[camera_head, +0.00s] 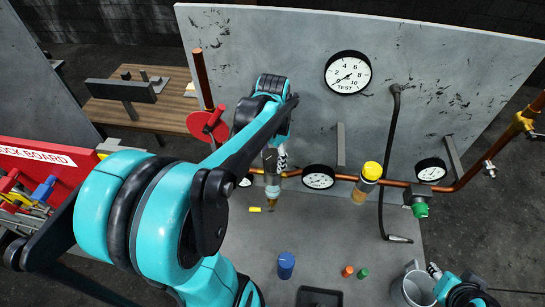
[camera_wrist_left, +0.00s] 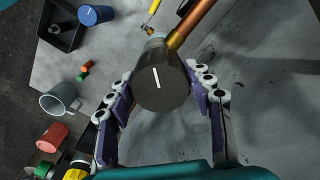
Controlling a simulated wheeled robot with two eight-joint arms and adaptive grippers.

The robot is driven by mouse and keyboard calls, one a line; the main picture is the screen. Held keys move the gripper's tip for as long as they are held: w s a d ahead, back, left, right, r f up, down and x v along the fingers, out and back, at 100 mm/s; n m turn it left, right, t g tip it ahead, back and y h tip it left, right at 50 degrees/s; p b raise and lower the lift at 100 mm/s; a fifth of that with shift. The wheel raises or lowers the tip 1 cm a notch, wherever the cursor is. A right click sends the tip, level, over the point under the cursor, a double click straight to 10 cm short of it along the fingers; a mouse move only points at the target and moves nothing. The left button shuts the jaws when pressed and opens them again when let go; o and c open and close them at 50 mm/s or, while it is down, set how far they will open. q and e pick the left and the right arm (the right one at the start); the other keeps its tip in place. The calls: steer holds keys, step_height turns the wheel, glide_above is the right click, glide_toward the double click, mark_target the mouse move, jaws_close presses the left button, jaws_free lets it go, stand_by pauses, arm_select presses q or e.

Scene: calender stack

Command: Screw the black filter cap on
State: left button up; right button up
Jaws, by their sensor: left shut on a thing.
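The black filter cap (camera_wrist_left: 160,85), a dark cylinder with a white line on its top, fills the middle of the left wrist view. My left gripper (camera_wrist_left: 160,74) is shut on it, one finger on each side. In the head view the cap (camera_head: 270,160) is upright above the filter housing (camera_head: 272,191) on the copper pipe. My left gripper (camera_head: 277,158) is partly hidden behind my own arm there. The cap covers the joint from above, so I cannot tell how far it is threaded. My right gripper (camera_head: 434,271) shows only partly near the lower right edge.
A yellow-topped filter (camera_head: 368,180) and gauges (camera_head: 319,177) line the pipe to the right. A red valve handle (camera_head: 207,125) is at the left. A blue cap (camera_head: 286,264), a black tray (camera_head: 318,298) and a grey mug (camera_head: 413,288) stand in front. The upright panel (camera_head: 270,40) is behind.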

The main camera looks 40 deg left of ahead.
arm_select(q)
steer(key=shift+m, duration=0.5)
steer(key=shift+m, duration=1.1)
steer(key=o, duration=1.2)
steer(key=shift+o, duration=0.2)
